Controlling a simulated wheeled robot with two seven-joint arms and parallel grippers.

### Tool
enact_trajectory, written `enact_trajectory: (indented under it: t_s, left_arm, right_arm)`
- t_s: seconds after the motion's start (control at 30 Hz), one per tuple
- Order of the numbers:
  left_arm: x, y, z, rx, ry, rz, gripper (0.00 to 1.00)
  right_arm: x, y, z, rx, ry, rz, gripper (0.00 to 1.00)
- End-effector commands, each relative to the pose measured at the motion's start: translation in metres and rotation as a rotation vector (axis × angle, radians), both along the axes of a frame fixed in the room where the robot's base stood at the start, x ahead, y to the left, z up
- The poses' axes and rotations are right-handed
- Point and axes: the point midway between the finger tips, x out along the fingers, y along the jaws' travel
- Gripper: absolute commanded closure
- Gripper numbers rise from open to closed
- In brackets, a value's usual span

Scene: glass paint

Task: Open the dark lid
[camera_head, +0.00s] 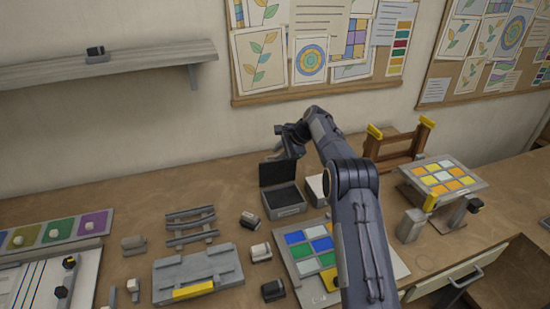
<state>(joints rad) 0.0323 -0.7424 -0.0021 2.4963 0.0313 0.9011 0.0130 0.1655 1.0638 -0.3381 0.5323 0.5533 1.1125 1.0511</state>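The dark lid (277,173) stands raised at the back of a small grey box (285,211). The box's dark inside shows from above. My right arm reaches in from the bottom, and its gripper (287,142) is just above and behind the lid's top edge. The fingers are small and partly hidden against the lid, so I cannot tell whether they touch it or how far apart they are. My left gripper is not in view.
A white block (318,188) stands close to the box's right. A panel of coloured tiles (293,265) lies in front, partly behind my arm. A grey rack (192,228) and a grey tray (232,272) are left. A wooden frame (405,147) stands at right.

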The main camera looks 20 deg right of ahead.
Motion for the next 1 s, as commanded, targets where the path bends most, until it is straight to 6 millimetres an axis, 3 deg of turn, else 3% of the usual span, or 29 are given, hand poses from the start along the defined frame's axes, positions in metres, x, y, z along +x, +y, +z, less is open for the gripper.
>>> enact_trajectory:
  t_s: [0.03,0.2,0.83,1.0]
  left_arm:
    - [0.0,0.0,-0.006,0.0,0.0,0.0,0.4]
    - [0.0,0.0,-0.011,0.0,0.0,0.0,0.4]
    - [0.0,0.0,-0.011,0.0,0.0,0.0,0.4]
    - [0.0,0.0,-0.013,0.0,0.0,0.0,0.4]
  right_arm:
    - [-0.003,-0.007,0.015,-0.004,-0.021,-0.007,0.82]
    - [-0.016,-0.015,0.037,-0.005,-0.024,-0.004,0.82]
    - [-0.022,-0.018,0.045,-0.006,-0.019,0.0,0.82]
    - [-0.04,-0.023,0.064,-0.025,-0.037,0.026,0.82]
